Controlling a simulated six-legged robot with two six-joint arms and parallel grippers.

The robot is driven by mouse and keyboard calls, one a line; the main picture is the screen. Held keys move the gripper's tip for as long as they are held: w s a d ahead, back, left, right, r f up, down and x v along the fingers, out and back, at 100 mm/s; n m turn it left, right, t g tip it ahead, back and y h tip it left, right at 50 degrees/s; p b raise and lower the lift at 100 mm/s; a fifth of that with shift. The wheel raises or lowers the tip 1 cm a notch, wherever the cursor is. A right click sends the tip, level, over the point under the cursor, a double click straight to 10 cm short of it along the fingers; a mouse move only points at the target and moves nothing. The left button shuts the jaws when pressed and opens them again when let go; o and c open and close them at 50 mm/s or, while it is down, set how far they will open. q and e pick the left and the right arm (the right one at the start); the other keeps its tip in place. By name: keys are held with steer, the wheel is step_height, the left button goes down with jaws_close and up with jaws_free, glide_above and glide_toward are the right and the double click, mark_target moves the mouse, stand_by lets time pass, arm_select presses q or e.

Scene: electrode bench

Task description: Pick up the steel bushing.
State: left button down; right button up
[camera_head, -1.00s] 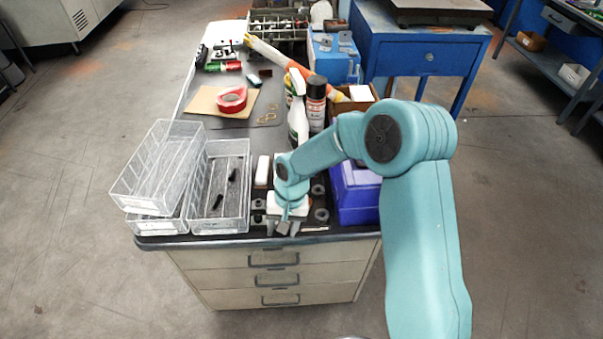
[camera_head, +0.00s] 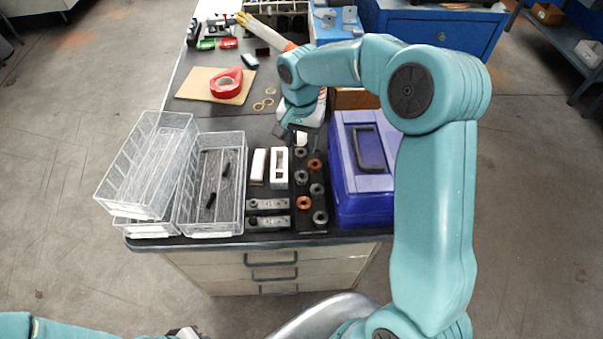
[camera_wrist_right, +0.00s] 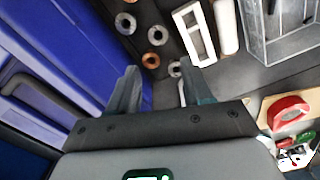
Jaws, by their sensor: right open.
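Several steel-grey bushings, rings with holes, stand in a dark strip on the bench; one is at its front end (camera_head: 320,217), others farther back (camera_head: 301,177). I cannot tell which one is meant. Two copper-coloured rings (camera_head: 303,202) stand among them. In the right wrist view a grey ring (camera_wrist_right: 174,68) shows just beyond the gap between the fingers. My right gripper (camera_head: 292,130) is open and empty above the strip's back end; its fingers also show in the wrist view (camera_wrist_right: 160,88). My left gripper (camera_head: 183,333) barely shows at the bottom edge.
A blue toolbox (camera_head: 350,210) stands close right of the rings. White blocks (camera_head: 279,168) and metal plates (camera_head: 268,221) lie left of them, then wire baskets (camera_head: 240,205). Red tape (camera_head: 227,82) lies on cardboard behind. Bottles stand behind my right wrist.

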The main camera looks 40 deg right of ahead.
glide_above(302, 173)
steer(key=f, duration=0.7)
steer(key=shift+s+a+f, duration=0.25)
steer(key=shift+a+f, duration=0.05)
steer(key=shift+f, duration=0.05)
step_height(302, 173, down, 4)
steer(key=shift+s+f+p, duration=0.15)
steer(key=shift+f+p, duration=0.1)
steer(key=shift+p, duration=0.65)
steer(key=shift+f, duration=0.5)
steer(key=c, duration=0.8)
